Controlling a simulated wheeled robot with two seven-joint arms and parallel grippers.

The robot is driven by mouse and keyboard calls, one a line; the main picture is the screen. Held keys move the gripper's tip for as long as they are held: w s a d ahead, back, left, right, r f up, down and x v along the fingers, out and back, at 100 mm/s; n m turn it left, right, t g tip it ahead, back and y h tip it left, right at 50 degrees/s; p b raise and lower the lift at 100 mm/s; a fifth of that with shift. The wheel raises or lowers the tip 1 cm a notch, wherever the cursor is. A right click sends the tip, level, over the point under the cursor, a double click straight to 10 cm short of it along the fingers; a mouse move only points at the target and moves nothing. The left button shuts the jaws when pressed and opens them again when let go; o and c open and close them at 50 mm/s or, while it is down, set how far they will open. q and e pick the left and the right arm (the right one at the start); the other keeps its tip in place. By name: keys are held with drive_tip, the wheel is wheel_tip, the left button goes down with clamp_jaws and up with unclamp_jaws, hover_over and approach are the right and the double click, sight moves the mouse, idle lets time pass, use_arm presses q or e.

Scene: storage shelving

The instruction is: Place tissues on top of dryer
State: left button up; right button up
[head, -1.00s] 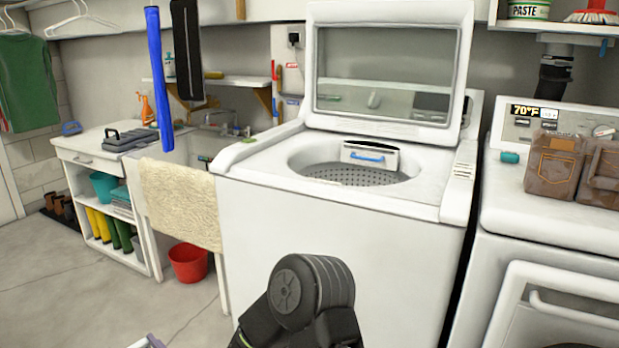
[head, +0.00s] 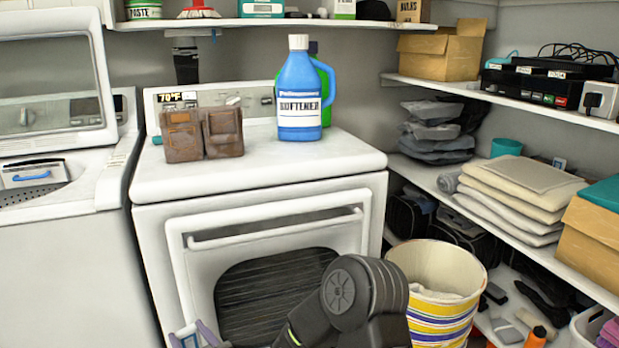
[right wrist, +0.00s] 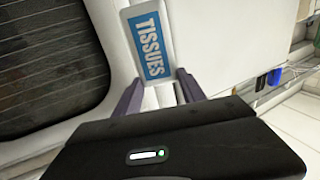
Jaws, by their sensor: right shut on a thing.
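The tissues (right wrist: 150,45), a small white pack with a blue label, show in the right wrist view. My right gripper (right wrist: 158,92) is shut on the tissues, with one finger on each side. In the head view, my right gripper (head: 195,336) is at the bottom edge, in front of the dryer and below its top, and the tissues are mostly cut off there. The white dryer (head: 345,158) stands in the middle with its front door closed. My left gripper is not in view.
On the dryer top are a brown pouch (head: 202,135) and a blue softener bottle (head: 298,95) at the back; its front and right are clear. A washer (head: 60,250) with raised lid stands left. A striped bin (head: 440,290) and shelves (head: 430,170) are right.

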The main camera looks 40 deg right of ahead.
drive_tip(key=shift+s+d, duration=0.3)
drive_tip(key=shift+d, duration=0.3)
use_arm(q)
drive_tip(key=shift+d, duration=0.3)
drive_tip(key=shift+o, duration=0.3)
